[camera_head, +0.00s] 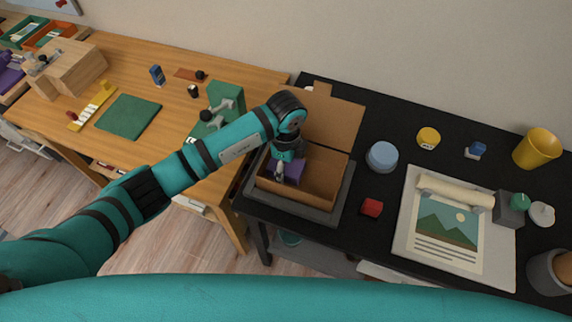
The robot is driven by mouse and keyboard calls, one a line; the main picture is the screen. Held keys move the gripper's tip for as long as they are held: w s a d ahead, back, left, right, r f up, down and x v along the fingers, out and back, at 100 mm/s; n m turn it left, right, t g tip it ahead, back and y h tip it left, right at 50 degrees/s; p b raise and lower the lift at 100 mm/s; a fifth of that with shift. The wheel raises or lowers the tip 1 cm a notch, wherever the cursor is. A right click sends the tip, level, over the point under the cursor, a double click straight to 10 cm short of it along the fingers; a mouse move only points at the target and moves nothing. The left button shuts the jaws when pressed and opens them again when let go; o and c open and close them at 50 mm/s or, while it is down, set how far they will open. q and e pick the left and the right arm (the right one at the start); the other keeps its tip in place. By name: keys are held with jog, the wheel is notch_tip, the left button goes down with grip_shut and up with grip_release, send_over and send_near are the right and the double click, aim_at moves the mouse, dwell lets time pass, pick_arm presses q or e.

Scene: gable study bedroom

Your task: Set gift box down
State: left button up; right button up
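A small purple box, which looks like the gift box (295,169), is inside the open brown cardboard box (321,179) on the black table. My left gripper (280,175) points down into the cardboard box, right at the purple box, and covers part of it. The fingertips are small and partly hidden, so I cannot tell whether they are closed on it. I also cannot tell whether the purple box touches the carton floor. My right gripper is not in view.
The carton stands on a grey tray (333,213) with its back flap raised. To its right are a blue round container (382,157), a red block (372,207) and a poster (447,230). A wooden desk (150,130) with a green mat (128,117) is at left.

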pick_arm(q)
jog(key=shift+o, duration=0.4)
jog(key=shift+r, duration=0.15)
jog(key=shift+r, duration=0.2)
notch_tip(320, 180, up, 12)
jog(key=b, duration=0.2)
jog(key=shift+f, duration=0.15)
